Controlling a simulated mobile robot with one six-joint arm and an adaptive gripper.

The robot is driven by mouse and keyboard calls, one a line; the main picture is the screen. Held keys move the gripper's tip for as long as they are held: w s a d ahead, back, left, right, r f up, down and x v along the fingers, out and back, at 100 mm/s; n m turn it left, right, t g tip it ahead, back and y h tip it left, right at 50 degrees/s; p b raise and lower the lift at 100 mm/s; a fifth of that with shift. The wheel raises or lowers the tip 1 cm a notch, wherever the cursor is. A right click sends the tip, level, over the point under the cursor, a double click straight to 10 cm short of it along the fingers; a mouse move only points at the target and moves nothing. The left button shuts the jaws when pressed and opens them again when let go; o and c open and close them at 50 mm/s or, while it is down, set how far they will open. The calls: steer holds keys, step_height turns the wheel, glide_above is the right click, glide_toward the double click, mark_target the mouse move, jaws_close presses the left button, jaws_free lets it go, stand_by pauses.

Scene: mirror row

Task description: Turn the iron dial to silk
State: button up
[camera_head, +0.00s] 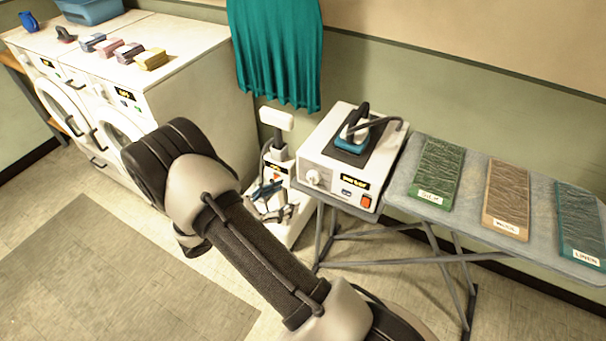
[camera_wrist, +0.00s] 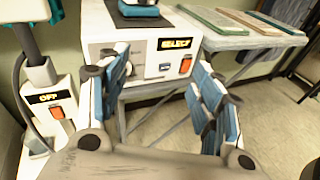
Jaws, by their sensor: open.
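The iron station (camera_head: 348,160) is a white box on the left end of the ironing board. Its pale round dial (camera_head: 317,178) is on the front face, left of a lit display (camera_head: 356,181). In the wrist view the display (camera_wrist: 173,43) reads SELECT. An iron (camera_head: 353,133) with a blue base rests on top. My gripper (camera_head: 268,195) is open and empty, left of the station and apart from it. In the wrist view its fingers (camera_wrist: 158,72) point at the front face, and the left finger largely hides the dial area.
Green, brown and teal cloth swatches lie on the ironing board (camera_head: 400,190). A white steamer (camera_head: 280,155) stands behind my gripper; its display (camera_wrist: 49,98) reads OFF. White washers (camera_head: 180,75) stand left.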

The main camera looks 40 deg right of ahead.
step_height(320, 180, down, 11)
steer(key=w+a+n+t+h+p, duration=0.1)
steer(key=w+n+t, duration=0.1)
steer(key=n+t, duration=0.4)
steer(key=n+b, duration=0.1)
steer(key=b, duration=0.2)
glide_toward(313, 178)
steer(key=f+x, duration=0.1)
steer(key=x, duration=0.7)
steer(key=shift+w+d, duration=0.2)
steer(key=shift+w, duration=0.1)
steer(key=shift+f, duration=0.15)
steer(key=c, duration=1.1)
